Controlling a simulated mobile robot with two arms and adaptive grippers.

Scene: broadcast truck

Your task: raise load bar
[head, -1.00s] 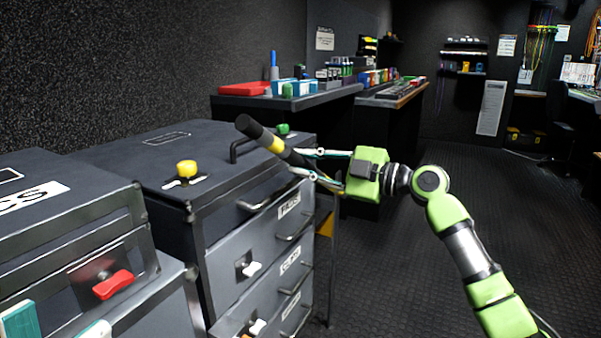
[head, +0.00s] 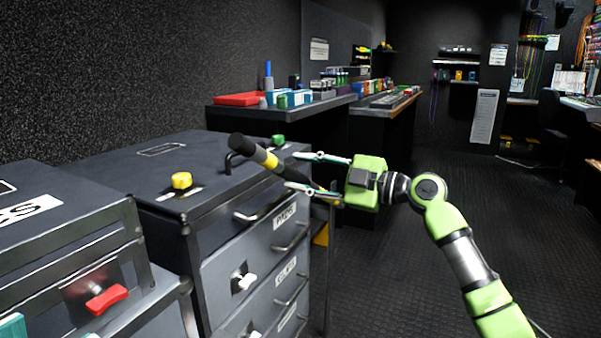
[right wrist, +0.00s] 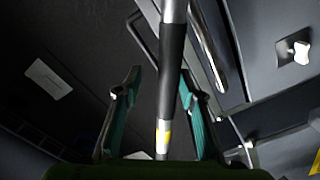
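The load bar (head: 244,148) is a dark bar with a yellow band and a grey section, and it slants over the front edge of the grey drawer cabinet. My right gripper (head: 290,170) is at the bar, with its two fingers spread, one above and one below it. The bar's lower end is partly hidden behind the gripper.
The drawer cabinet (head: 250,262) has handles and a white latch (head: 243,281). A yellow knob (head: 181,180) and a green knob (head: 278,140) are on its top. A case with a red latch (head: 107,299) stands at the left.

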